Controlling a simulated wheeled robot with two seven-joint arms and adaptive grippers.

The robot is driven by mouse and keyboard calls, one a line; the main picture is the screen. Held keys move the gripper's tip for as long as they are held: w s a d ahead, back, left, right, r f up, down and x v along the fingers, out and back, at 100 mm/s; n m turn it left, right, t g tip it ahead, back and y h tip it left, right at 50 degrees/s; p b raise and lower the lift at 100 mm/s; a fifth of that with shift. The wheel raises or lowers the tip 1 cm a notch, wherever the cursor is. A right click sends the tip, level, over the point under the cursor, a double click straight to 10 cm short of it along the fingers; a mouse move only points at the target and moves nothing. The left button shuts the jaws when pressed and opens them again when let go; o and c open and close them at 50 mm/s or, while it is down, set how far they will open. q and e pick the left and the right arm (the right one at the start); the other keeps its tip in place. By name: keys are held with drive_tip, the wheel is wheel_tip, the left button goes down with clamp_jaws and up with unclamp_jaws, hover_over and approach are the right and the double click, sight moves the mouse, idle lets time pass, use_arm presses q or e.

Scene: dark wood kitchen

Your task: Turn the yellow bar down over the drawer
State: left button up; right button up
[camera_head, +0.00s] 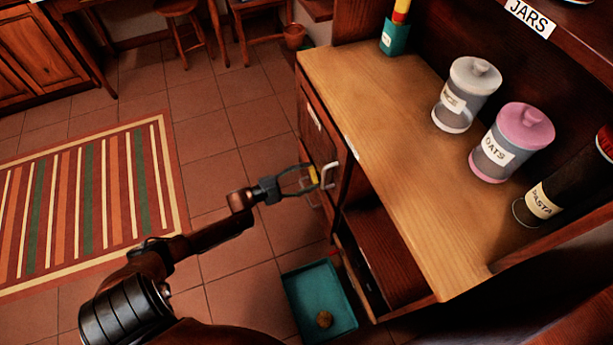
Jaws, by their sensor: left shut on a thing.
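A small yellow piece, the yellow bar (313,174), shows between the fingers of my left gripper (318,178) at the end face of the wooden counter unit. My left gripper is shut on it, and the fingers hide part of it, so its exact angle is hard to tell. A pale metal handle (328,176) sits right by the fingertips. The dark wooden front (318,130) behind it carries a white label; I cannot tell clearly where the drawer's edges are. My right gripper is out of view.
On the light wooden countertop (385,110) stand a grey-lidded jar (465,95), a pink-lidded oats jar (510,145) and a dark pasta jar (555,195). A teal tray (300,290) holding a small brown object lies on the tiled floor below. A striped rug (90,200) lies left.

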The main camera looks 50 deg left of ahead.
use_arm(q)
drive_tip(key=shift+w+a+f+m+b, duration=0.1)
drive_tip(key=shift+f+m+b, duration=0.15)
drive_tip(key=shift+m, duration=1.35)
drive_tip(key=shift+s+a+f+m+b, duration=0.1)
drive_tip(key=shift+f+m+b, duration=0.15)
drive_tip(key=shift+m, duration=1.35)
drive_tip(key=shift+w+a+f+m+b, duration=0.1)
drive_tip(key=shift+f+m+b, duration=0.15)
drive_tip(key=shift+m, duration=1.35)
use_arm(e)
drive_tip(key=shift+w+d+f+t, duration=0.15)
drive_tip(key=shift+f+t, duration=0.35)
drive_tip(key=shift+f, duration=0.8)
use_arm(q)
drive_tip(key=shift+r, duration=0.1)
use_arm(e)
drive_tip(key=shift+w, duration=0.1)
use_arm(q)
drive_tip(key=o, duration=1.2)
drive_tip(key=shift+c, duration=0.2)
drive_tip(key=shift+a, duration=0.1)
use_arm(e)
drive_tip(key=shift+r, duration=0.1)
use_arm(q)
drive_tip(key=v, duration=1.2)
